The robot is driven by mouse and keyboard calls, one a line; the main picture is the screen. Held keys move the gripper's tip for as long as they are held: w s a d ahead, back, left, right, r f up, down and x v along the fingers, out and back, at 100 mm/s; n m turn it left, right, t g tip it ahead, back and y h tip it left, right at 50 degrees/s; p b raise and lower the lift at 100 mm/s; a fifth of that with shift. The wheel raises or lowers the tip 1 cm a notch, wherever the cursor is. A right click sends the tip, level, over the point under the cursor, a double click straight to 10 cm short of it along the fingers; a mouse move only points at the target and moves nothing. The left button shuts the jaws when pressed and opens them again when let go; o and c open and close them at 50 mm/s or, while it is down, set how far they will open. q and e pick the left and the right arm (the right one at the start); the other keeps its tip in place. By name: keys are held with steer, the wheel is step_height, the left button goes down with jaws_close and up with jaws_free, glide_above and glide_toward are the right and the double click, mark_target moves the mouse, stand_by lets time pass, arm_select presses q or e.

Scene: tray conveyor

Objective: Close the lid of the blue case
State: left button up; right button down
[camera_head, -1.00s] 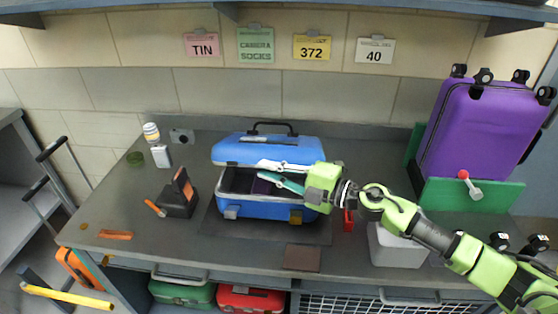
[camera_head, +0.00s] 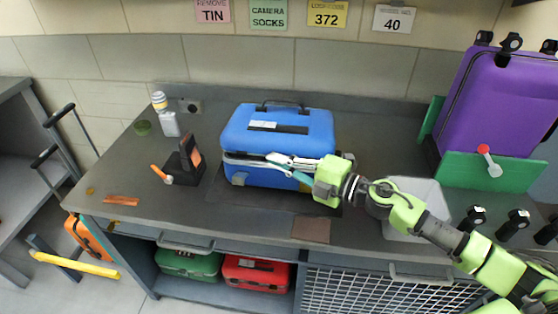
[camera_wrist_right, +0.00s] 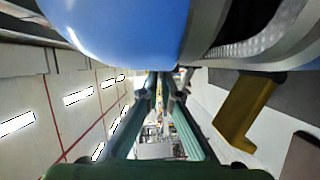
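The blue case (camera_head: 262,172) sits on the grey workbench, with its handle on the far side. Its blue lid (camera_head: 310,122) is lowered over the base; a grey rim shows at the front, and I cannot tell whether it is fully shut. My right gripper (camera_head: 282,164) is at the case's front right, fingers along the lid's front edge. In the right wrist view, the fingers (camera_wrist_right: 161,82) have a gap with nothing between them, beside the blue lid (camera_wrist_right: 120,25). Contact with the lid is unclear. My left gripper is not in view.
A black stand (camera_head: 180,168) with an orange-handled tool and a white bottle (camera_head: 169,124) are left of the case. A purple suitcase (camera_head: 497,105) stands at the right. The bench's front left is mostly clear.

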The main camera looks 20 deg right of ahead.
steer(key=c, duration=2.2)
jaws_free()
steer(key=shift+w+d, duration=0.15)
steer(key=v, duration=1.2)
steer(key=shift+f, duration=0.1)
